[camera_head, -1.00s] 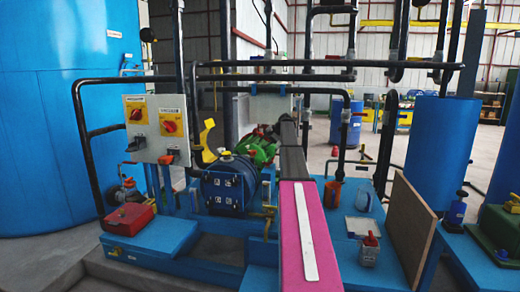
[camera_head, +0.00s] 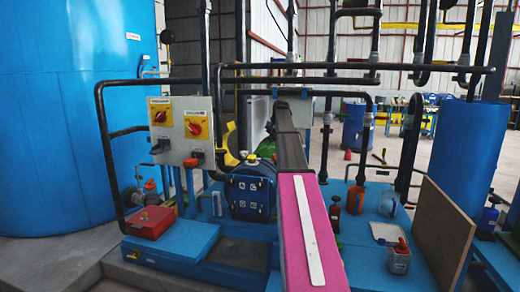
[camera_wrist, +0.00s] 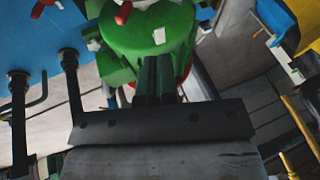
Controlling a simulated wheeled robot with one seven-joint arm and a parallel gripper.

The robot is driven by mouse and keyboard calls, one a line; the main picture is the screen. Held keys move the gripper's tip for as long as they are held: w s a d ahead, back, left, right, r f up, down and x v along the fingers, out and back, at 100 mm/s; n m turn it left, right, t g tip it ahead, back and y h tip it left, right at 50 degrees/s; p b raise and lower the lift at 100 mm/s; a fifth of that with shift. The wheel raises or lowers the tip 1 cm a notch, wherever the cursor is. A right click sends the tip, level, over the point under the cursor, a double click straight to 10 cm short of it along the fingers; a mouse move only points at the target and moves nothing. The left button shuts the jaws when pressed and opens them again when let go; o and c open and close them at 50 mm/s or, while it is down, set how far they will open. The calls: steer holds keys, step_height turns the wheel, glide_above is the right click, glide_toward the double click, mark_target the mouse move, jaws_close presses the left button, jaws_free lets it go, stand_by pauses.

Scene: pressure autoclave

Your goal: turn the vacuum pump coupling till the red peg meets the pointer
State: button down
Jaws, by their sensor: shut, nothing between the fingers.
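A green round body (camera_wrist: 150,35), possibly the coupling or pump part, fills the top middle of the wrist view, with a small white mark on its face. A red peg-like piece (camera_wrist: 122,13) sticks up at its upper left. A second red piece (camera_wrist: 42,8) shows farther left; I cannot tell which is the task's peg. I cannot make out the pointer. My gripper (camera_wrist: 158,62) is shut and empty, its dark fingers overlapping the green body; contact is unclear. In the head view a bit of green (camera_head: 266,148) shows beside my arm, which hides the rest and my gripper.
A blue motor-like unit (camera_head: 250,192) stands left of my arm. A grey switch box (camera_head: 180,130) with red knobs and a red box (camera_head: 151,222) are farther left. Black pipes (camera_head: 350,80) cross above. A brown board (camera_head: 434,235) stands at right. A yellow rod (camera_wrist: 300,122) shows in the wrist view.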

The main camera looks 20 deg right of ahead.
steer(key=x, duration=0.4)
steer(key=a+x, duration=0.1)
steer(key=x, duration=0.3)
steer(key=a+x, duration=0.1)
steer(key=x, duration=0.4)
steer(key=shift+w+a+r, duration=0.1)
steer(key=shift+a+r, duration=0.1)
steer(key=a, duration=0.1)
steer(key=w+a+f, duration=0.1)
steer(key=w+a, duration=0.1)
steer(key=shift+f, duration=0.4)
steer(key=shift+r, duration=0.1)
